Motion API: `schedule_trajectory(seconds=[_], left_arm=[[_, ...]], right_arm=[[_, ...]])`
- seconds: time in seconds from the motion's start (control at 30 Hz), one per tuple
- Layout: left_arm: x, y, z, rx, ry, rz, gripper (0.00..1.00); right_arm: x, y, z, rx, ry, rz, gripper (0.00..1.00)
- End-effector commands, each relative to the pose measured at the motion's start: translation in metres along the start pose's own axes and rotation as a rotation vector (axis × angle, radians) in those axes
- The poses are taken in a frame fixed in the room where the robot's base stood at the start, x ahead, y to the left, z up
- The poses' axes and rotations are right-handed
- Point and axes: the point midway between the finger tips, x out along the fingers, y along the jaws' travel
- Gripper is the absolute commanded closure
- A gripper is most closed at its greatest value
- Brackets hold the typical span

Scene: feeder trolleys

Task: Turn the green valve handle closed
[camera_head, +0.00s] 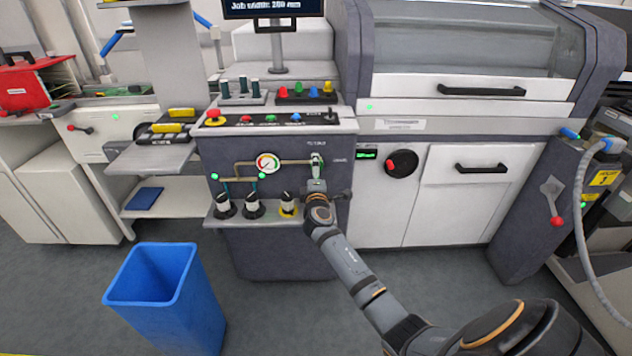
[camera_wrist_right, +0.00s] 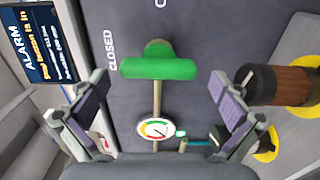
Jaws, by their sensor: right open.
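The green valve handle (camera_wrist_right: 158,67) is a bar on a short stem on the grey panel. In the right wrist view it lies crosswise to the pipe, its left end by the word CLOSED. In the head view the handle (camera_head: 316,162) shows small and roughly upright, just above my right gripper (camera_head: 318,184). In the wrist view my right gripper (camera_wrist_right: 158,85) is open, one finger on each side of the handle and apart from it, with nothing held. My left gripper is out of view.
A round gauge (camera_head: 268,163) sits on the pipe left of the handle. Black-and-white knobs (camera_head: 252,206) and a yellow-based knob (camera_head: 288,204) stand on the ledge below. A blue bin (camera_head: 168,295) stands on the floor at left. Open floor lies in front.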

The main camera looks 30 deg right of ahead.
Motion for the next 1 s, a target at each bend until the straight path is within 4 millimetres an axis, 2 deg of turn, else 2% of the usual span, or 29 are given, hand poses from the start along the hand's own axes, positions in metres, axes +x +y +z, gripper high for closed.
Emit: schedule_trajectory(seconds=[0.2, 0.4, 0.6, 1.0], left_arm=[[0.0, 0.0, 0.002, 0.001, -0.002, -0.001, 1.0], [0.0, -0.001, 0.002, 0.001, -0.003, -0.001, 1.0], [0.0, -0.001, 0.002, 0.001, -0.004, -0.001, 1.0], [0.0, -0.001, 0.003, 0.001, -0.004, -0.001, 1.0]], right_arm=[[-0.055, -0.002, 0.0, 0.001, 0.001, -0.003, 0.0], [-0.091, -0.001, 0.0, 0.001, 0.0, -0.003, 0.0], [-0.102, -0.001, 0.0, 0.0, -0.001, -0.001, 0.0], [-0.101, 0.0, 0.0, 0.0, -0.001, -0.001, 0.0]])
